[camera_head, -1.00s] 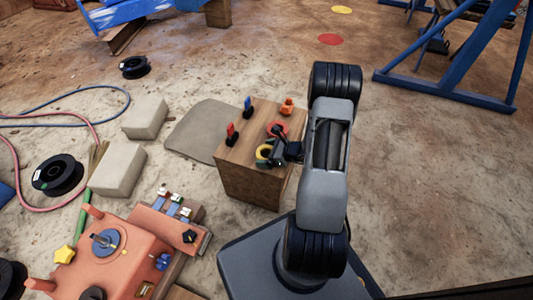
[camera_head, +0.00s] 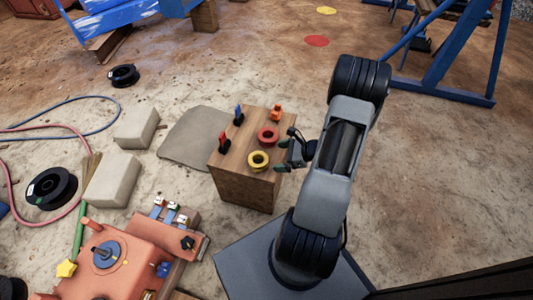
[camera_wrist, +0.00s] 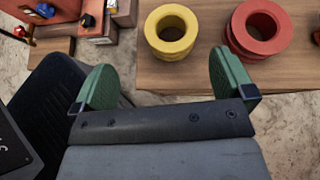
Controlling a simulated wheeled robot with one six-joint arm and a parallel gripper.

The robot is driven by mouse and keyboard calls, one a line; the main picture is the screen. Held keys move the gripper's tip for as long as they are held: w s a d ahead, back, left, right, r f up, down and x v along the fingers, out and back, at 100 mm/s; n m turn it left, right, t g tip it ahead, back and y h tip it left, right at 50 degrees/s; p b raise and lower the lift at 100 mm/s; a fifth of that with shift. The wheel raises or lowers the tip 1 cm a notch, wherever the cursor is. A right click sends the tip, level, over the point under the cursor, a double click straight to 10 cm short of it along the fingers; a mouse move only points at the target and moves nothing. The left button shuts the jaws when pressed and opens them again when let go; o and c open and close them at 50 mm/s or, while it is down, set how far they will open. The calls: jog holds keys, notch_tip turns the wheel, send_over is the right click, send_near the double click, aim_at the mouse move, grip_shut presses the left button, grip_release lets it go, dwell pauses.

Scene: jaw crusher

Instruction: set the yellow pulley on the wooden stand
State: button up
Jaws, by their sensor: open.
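The yellow pulley (camera_head: 258,159) lies flat on top of the wooden stand (camera_head: 240,186), near its front edge. In the wrist view the yellow pulley (camera_wrist: 171,30) is a flanged ring with an open centre, just beyond my fingertips and apart from them. My gripper (camera_head: 281,156) is open and empty at the right side of the stand; its two green fingers also show in the wrist view (camera_wrist: 163,82). The wooden top (camera_wrist: 205,75) is bare between the fingers and the pulley.
A red pulley (camera_head: 268,135) stands close behind the yellow one. Red (camera_head: 223,142), blue (camera_head: 239,115) and orange (camera_head: 277,113) pieces stand on the same top. An orange machine (camera_head: 115,262) is at lower left, with pale blocks (camera_head: 113,181) behind it.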

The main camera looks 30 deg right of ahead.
jog(key=s+a+r+n+g+h, duration=0.2)
jog(key=s+a+r+n+h, duration=0.1)
jog(key=a+r+n, duration=0.4)
jog(key=s+a+r+n+g+h, duration=0.3)
jog(key=a+r+n, duration=0.5)
jog(key=r+n, duration=0.6)
jog(key=s+n+h, duration=0.1)
jog(key=n+h, duration=0.1)
jog(key=n, duration=0.3)
jog(key=shift+a+h, duration=0.25)
jog(key=shift+h, duration=0.15)
